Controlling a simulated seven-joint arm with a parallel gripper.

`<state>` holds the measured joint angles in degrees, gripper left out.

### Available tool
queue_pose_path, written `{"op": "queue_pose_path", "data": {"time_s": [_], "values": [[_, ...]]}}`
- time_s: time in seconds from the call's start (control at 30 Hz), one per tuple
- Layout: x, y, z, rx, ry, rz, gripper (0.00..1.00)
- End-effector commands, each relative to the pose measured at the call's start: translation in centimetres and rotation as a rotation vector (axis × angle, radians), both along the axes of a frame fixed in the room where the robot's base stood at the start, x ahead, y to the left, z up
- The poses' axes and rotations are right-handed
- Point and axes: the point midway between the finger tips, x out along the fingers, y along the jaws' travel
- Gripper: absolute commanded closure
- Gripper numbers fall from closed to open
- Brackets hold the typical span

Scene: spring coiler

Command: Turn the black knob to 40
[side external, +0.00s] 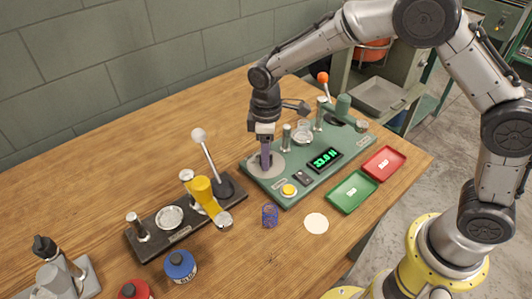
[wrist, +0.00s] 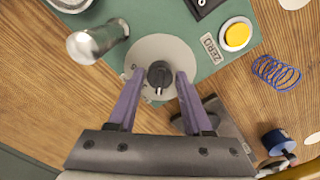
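The black knob (wrist: 160,75) sits at the middle of a round grey dial disc (wrist: 170,47) on the green machine base (wrist: 140,15). A pale pointer mark shows on the knob's side facing my gripper in the wrist view. My gripper (wrist: 159,84) is open, with its two purple fingers on either side of the knob and a visible gap at each side. In the side view my gripper (side external: 266,163) points down over the grey disc (side external: 275,164), and its fingers hide the knob. Scale numbers on the disc cannot be read.
The green base carries a lit display (side external: 325,159) that seems to read 33.8 N, a yellow button (side external: 289,190) and metal posts. A blue spring (side external: 270,215), green tray (side external: 352,191) and red tray (side external: 384,162) lie near. A lever device (side external: 185,213) stands at left.

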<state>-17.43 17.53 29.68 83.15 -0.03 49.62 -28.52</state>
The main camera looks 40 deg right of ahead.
Motion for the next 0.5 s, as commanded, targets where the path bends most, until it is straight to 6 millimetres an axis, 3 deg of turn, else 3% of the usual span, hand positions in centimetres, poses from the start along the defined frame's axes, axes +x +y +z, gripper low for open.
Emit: {"op": "queue_pose_path", "data": {"time_s": [0.03,0.1,0.5], "values": [[0.02,0.01,0.01,0.001,-0.001,0.0,0.39],[0.01,0.01,-0.02,0.0,0.0,-0.001,0.28],[0.08,0.04,0.63,0.001,-0.003,-0.002,0.28]]}}
